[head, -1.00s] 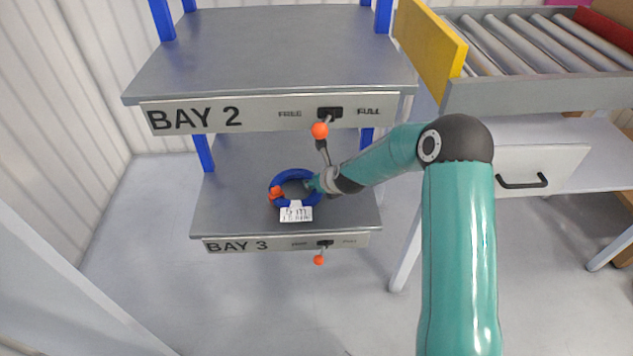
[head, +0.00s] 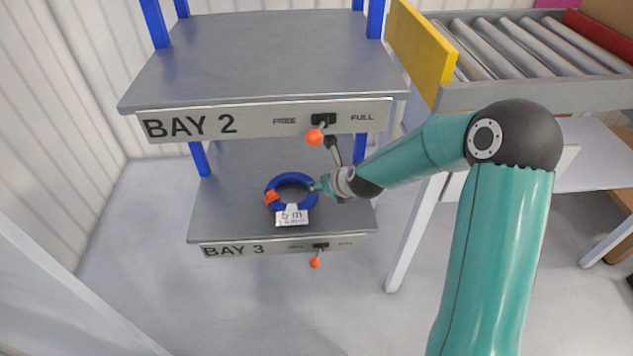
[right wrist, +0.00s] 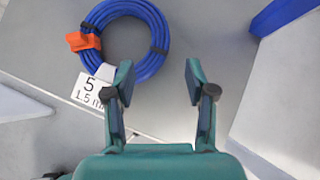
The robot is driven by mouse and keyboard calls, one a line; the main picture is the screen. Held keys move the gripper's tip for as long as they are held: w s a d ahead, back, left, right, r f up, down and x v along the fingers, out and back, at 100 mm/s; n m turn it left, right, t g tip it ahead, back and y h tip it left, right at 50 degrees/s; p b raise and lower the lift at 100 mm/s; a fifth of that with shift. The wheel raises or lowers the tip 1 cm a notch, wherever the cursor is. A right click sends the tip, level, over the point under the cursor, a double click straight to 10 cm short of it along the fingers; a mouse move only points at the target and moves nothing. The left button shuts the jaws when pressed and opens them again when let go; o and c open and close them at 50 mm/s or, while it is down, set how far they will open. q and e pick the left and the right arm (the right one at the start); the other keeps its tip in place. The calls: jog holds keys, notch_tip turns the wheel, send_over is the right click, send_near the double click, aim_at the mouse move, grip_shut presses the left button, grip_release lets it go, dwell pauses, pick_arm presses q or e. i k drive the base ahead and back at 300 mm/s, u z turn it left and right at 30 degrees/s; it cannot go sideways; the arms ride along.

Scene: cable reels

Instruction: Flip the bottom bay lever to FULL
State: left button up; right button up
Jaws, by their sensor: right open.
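The bottom bay lever is an orange knob (head: 315,262) on a short stem below a dark slot in the BAY 3 label strip (head: 230,250). Its knob hangs slightly left of the slot; the small words beside it are hard to read. A blue cable coil (head: 271,187) with an orange clip and white tag lies on the BAY 3 shelf (head: 230,180). It also shows in the right wrist view (right wrist: 88,48). My right gripper (head: 315,187) is at the coil's right side, above the shelf. In the wrist view (right wrist: 159,76) its fingers are apart and empty. My left gripper is not in view.
The BAY 2 shelf (head: 260,60) overhangs the lower shelf, and its orange-knobbed lever (head: 314,137) hangs near my right forearm. A roller conveyor with a yellow end plate (head: 420,50) stands at the right. The floor in front of BAY 3 is clear.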

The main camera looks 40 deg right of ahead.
aim_at(315, 262)
jog(key=k, duration=1)
